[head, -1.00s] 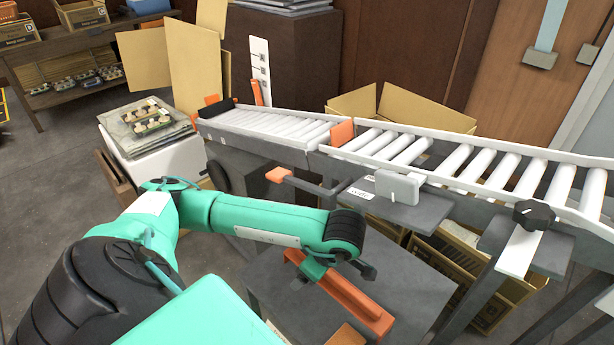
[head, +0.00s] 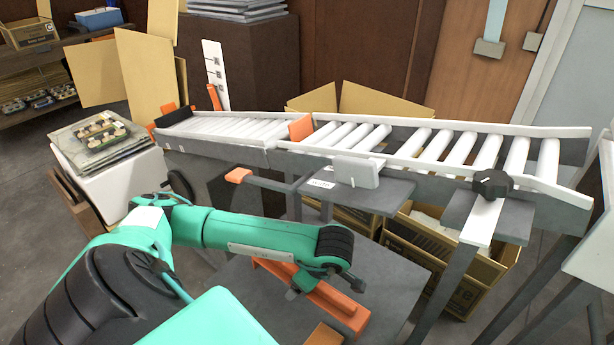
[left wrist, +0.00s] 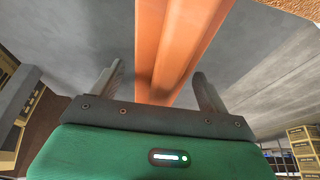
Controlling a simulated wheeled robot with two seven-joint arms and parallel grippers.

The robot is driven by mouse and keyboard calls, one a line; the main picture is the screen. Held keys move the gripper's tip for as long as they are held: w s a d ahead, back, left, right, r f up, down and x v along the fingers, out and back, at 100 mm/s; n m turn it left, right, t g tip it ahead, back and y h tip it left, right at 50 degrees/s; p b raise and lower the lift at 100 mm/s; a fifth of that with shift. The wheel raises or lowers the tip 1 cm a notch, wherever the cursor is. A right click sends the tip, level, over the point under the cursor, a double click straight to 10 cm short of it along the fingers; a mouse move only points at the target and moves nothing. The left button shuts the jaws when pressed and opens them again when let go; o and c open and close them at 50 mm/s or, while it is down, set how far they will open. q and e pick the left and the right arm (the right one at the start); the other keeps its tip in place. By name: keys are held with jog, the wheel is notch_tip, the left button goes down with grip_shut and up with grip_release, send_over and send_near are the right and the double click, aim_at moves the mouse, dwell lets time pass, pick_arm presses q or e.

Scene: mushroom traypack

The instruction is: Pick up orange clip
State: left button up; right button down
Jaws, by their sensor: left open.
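A long orange bar (head: 338,304), the likeliest orange clip, lies on the grey tabletop (head: 240,292) in the lower middle of the head view. My left gripper (head: 322,286) is over the bar, fingers apart, one on each side in the picture. In the left wrist view the orange bar (left wrist: 176,45) runs between the two open fingers of my left gripper (left wrist: 158,85). The fingers are not closed on it. My gripper and forearm partly hide the bar in the head view. My right gripper is not in view.
A roller conveyor (head: 440,140) crosses behind the table, with an upright orange piece (head: 300,128) on it. An orange-tipped lever (head: 238,175) juts out in front. Another orange-brown piece (head: 325,335) lies at the bottom edge. Cardboard boxes (head: 440,258) stand under the conveyor.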

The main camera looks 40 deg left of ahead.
pick_arm(q)
jog(key=c, duration=1.1)
jog(key=shift+r, duration=0.1)
